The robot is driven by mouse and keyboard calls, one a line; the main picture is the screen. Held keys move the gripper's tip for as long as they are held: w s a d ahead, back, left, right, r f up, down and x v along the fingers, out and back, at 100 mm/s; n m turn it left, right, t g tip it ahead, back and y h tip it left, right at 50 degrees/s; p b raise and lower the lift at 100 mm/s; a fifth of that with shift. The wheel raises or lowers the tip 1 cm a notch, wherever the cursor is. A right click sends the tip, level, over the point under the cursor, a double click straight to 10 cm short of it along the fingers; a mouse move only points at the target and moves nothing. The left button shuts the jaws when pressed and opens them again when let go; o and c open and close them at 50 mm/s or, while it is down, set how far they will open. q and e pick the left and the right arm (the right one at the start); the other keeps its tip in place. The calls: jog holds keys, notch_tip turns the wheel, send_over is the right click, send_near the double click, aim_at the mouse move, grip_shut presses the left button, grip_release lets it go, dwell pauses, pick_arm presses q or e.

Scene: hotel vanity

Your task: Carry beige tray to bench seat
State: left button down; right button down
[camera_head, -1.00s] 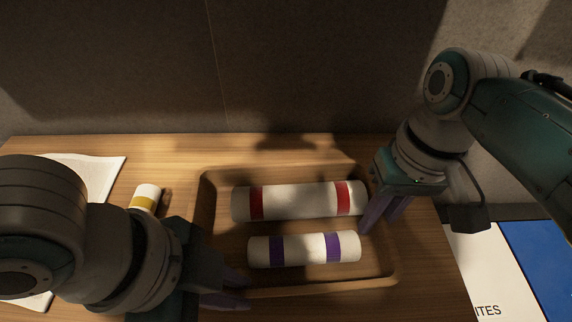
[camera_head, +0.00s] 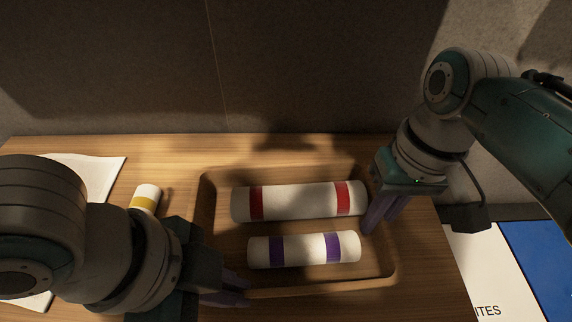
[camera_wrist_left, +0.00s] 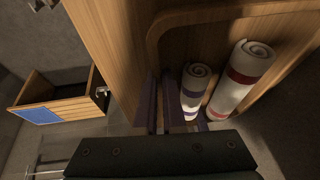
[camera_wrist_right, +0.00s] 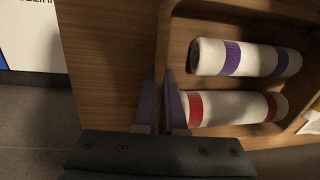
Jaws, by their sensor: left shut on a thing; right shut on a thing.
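The beige tray (camera_head: 330,285) sits on the wooden counter and holds two white rolled towels, one with red bands (camera_head: 300,201) and one with purple bands (camera_head: 305,249). My left gripper (camera_head: 232,289) is shut on the tray's wall at its front left corner; its fingers also show in the left wrist view (camera_wrist_left: 160,105). My right gripper (camera_head: 375,215) is shut on the tray's right wall, with its fingers astride the wall in the right wrist view (camera_wrist_right: 162,105). My left arm hides part of the tray's left side. The bench seat is not recognisable in these views.
A white roll with a yellow band (camera_head: 146,197) lies left of the tray, near a white cloth or paper (camera_head: 95,172). A wall stands behind the counter. An open wooden drawer or box (camera_wrist_left: 55,105) shows below in the left wrist view.

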pick_arm(q)
jog(key=shift+d, duration=0.1)
dwell(0.5)
